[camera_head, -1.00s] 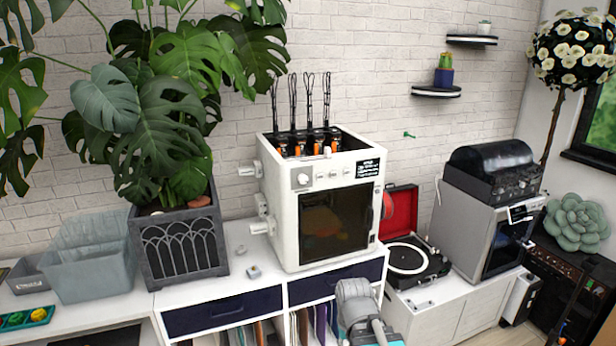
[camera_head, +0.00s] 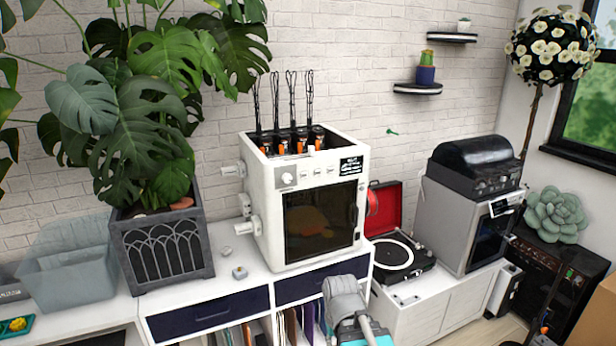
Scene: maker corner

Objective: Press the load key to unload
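A white box-shaped machine (camera_head: 268,215) stands on the white cabinet, with a dark glass door (camera_head: 318,222) in front. Its upper front panel carries a round knob (camera_head: 288,180), a row of small pale keys (camera_head: 317,172) and a black label with white text (camera_head: 351,166). The lettering is too small to read, so I cannot tell which key is the load key. A grey and teal part of my arm shows at the bottom middle, below and in front of the machine. My gripper's fingertips are not visible, and nothing is seen touching the keys.
Several black-and-orange units with upright loops (camera_head: 300,139) fill the machine's open top. A potted plant (camera_head: 160,245) and grey bin (camera_head: 72,285) stand to the left. A small grey item (camera_head: 240,272) lies on the cabinet. A record player (camera_head: 402,256) stands to the right.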

